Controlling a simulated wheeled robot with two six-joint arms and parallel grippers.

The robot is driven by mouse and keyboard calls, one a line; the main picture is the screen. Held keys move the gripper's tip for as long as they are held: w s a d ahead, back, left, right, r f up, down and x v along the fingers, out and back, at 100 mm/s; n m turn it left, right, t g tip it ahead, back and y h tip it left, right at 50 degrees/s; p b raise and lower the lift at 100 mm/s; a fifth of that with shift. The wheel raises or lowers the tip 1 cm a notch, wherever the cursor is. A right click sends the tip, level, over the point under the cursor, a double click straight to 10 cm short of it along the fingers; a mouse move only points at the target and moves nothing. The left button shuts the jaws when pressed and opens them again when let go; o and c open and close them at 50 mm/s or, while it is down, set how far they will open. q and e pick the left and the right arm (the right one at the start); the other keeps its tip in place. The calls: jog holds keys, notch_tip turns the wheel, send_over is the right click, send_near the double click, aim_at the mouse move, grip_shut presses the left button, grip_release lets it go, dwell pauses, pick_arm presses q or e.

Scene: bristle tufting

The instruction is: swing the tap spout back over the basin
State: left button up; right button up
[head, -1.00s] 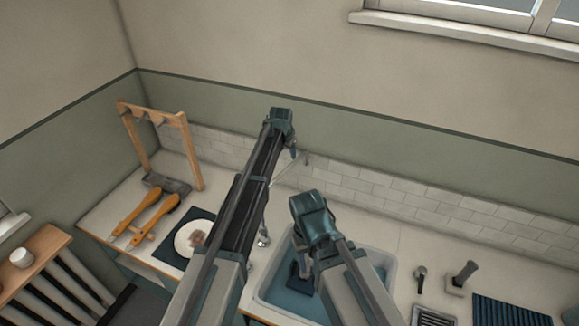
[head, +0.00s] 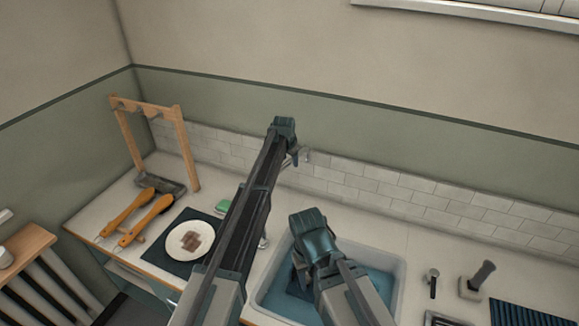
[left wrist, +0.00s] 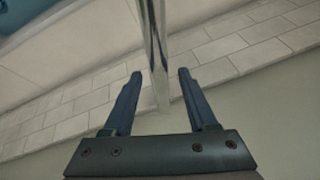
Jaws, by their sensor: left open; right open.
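The chrome tap spout (left wrist: 157,40) runs upright through the left wrist view and lies between the two open fingers of my left gripper (left wrist: 160,76); I cannot tell whether they touch it. In the head view only a small shiny piece of the tap (head: 306,155) shows beside my left gripper (head: 297,153), near the back tiles; my arm hides the rest. The basin (head: 397,285) is white with blue inside, at the lower middle right. My right gripper (head: 302,283) is open and points down over the basin's left part.
Left of the arms, a plate (head: 178,240) with brown pieces sits on a dark mat (head: 170,262). A green block (head: 223,206), orange-handled tools (head: 150,215) and a wooden rack (head: 184,140) are also left.

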pick_arm(q)
jog(key=shift+f, duration=0.15)
grip_shut()
dwell(1.4)
